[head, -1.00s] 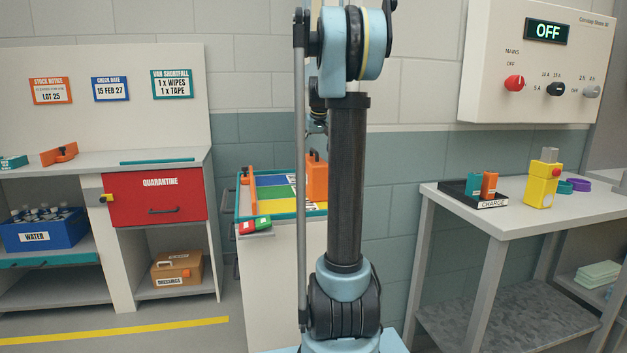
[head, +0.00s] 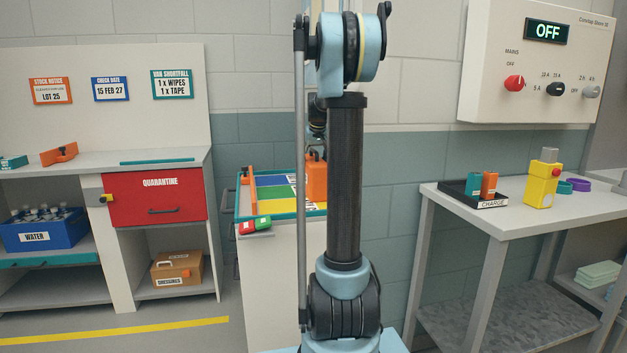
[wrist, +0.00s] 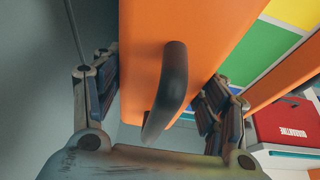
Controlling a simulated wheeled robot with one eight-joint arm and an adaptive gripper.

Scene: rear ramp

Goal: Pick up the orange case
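The orange case (head: 317,183) stands upright at the right end of the coloured tray, partly hidden by my arm in the head view. In the wrist view the case (wrist: 150,30) fills the middle, with its black handle (wrist: 172,85) pointing toward my palm. My gripper (head: 317,150) is directly above the case. In the wrist view its fingers (wrist: 158,88) are spread, one on each side of the case, with the handle between them. The left finger looks very near the case's side; contact is hard to judge.
The tray (head: 275,216) has blue, yellow and green areas and an orange piece (head: 249,192) at its left. Red and green items (head: 254,226) lie at its front. A red quarantine drawer (head: 155,198) is to the left. The right bench (head: 500,217) holds a charge tray.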

